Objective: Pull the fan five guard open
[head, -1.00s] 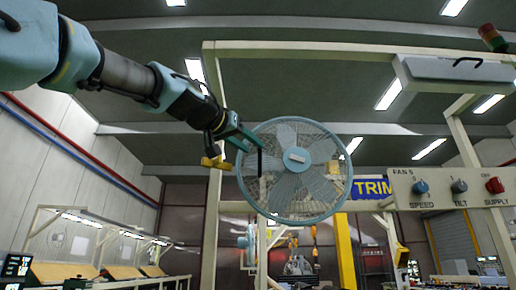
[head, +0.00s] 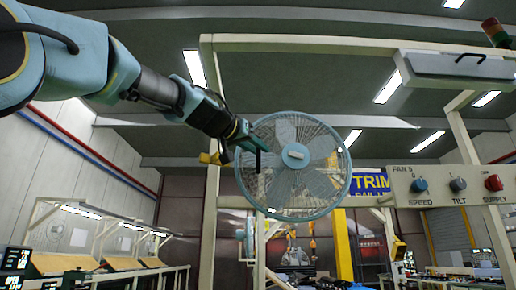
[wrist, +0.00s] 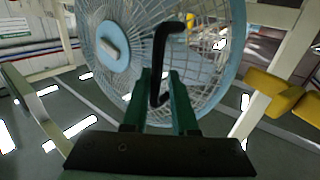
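The fan five guard is a round wire cage with a light blue rim (head: 340,192), facing me on its frame. In the wrist view the guard (wrist: 215,92) fills the upper middle. A black bar handle (head: 258,163) stands out from the guard's left side. In the wrist view the handle (wrist: 157,68) lies between the two green fingers. My gripper (head: 254,146) is at the handle's upper part; in the wrist view my gripper (wrist: 160,78) has its fingers apart, with a gap visible beside the bar. Whether a finger touches the bar is unclear.
A cream frame post (head: 211,215) stands just left of the fan, with a yellow block (head: 209,158) on it, close to my gripper. The FAN 5 control panel (head: 450,186) with several knobs is at the right. A grey lamp box (head: 455,70) hangs above it.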

